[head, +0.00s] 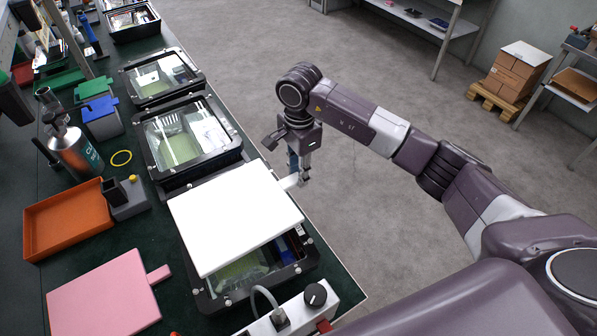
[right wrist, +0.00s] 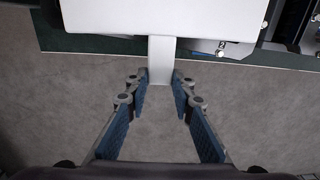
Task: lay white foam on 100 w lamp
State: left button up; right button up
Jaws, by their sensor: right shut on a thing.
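The white foam (head: 230,215) is a flat white sheet with a short tab at its far right corner. My right gripper (head: 301,176) is shut on that tab, beside the bench's right edge. In the right wrist view the tab (right wrist: 161,62) lies between the blue-padded fingertips (right wrist: 160,82). The sheet is over the nearest black-framed lamp housing (head: 294,270) and hides most of it. It sits a little askew to the frame; I cannot tell whether it touches. Which housing is the 100 W lamp is not readable. My left gripper is not in view.
More glass-fronted housings (head: 234,157) stand in a row farther along the green bench.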

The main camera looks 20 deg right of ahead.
notch_tip(320, 180, down, 3)
jog(key=shift+f+b, duration=0.1)
jog(key=shift+b, duration=1.1)
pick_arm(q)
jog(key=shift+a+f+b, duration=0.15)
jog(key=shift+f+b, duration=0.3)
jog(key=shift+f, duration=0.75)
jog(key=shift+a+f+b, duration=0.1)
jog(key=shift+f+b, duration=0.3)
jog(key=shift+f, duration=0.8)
pick_arm(e)
jog(key=shift+f, duration=1)
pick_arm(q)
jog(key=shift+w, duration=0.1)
pick_arm(e)
jog(key=o, duration=1.1)
notch_tip(320, 180, up, 12)
jog(key=shift+s, duration=0.1)
